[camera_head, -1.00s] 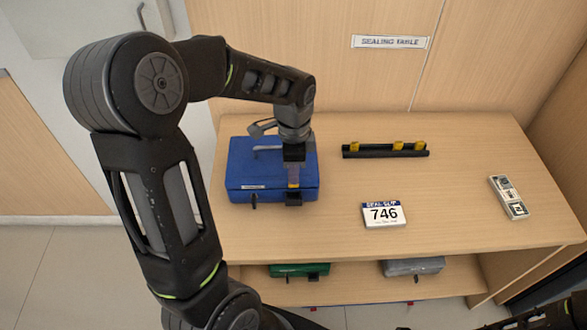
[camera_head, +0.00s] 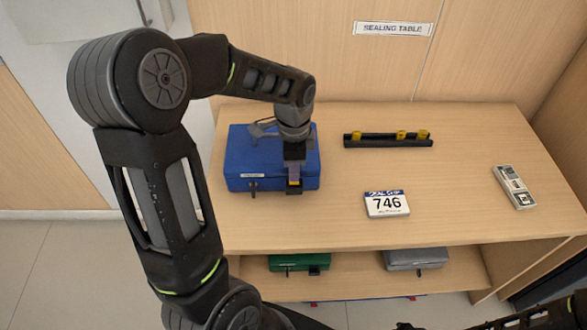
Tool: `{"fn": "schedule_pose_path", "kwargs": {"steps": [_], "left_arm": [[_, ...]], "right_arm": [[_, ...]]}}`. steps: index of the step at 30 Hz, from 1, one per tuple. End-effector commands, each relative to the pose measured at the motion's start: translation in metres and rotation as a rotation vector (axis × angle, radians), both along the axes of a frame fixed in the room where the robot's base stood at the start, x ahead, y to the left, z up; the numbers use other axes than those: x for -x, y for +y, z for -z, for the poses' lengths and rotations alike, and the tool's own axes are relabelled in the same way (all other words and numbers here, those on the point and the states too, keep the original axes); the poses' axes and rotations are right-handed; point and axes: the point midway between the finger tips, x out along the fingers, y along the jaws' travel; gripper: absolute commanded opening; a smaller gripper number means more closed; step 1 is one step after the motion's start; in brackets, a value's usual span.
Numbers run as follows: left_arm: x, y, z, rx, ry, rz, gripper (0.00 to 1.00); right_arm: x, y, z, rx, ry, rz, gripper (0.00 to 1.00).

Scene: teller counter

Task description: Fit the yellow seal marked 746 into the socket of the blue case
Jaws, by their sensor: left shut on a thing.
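The blue case (camera_head: 243,166) lies closed on the left of the table, with a dark socket block (camera_head: 294,190) at its front right. My left gripper (camera_head: 294,174) points down at that block, shut on a small yellow seal (camera_head: 294,182). The seal shows just above or at the block. I cannot tell whether it is inside the socket, and its mark cannot be read. A white seal slip (camera_head: 386,204) reading 746 lies at the table's middle. Parts of my right arm show at the lower right edge; its gripper is not seen.
A grey device (camera_head: 514,187) lies at the right. A green case (camera_head: 299,261) and a grey case (camera_head: 415,258) sit on the lower shelf. The table between slip and device is clear.

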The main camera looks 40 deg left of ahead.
Motion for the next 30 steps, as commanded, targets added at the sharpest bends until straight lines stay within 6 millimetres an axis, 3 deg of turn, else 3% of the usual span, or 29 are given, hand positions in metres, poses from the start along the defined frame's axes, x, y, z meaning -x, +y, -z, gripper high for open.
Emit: {"fn": "schedule_pose_path", "kwargs": {"steps": [1, 2, 17, 18, 27, 30], "left_arm": [[0.007, -0.002, 0.016, 0.006, 0.022, 0.001, 0.0], [0.007, -0.002, 0.017, 0.007, 0.024, 0.001, 0.0], [0.008, 0.0, 0.023, 0.007, 0.024, -0.006, 0.0], [0.008, 0.0, 0.023, 0.007, 0.024, -0.007, 0.13], [0.008, 0.0, 0.02, 0.006, 0.021, -0.008, 0.38], [0.007, 0.0, 0.011, 0.004, 0.016, -0.007, 0.38]], "right_arm": [[0.0, 0.0, 0.006, -0.001, 0.0, 0.0, 0.36], [0.0, 0.0, 0.006, -0.001, -0.001, 0.0, 0.36], [-0.001, 0.0, 0.01, -0.001, -0.002, 0.0, 0.36], [-0.001, 0.0, 0.01, -0.001, -0.002, 0.0, 0.36], [-0.001, 0.0, 0.011, -0.001, -0.002, 0.0, 0.36], [-0.001, 0.0, 0.013, -0.002, -0.003, 0.0, 0.36]]}}
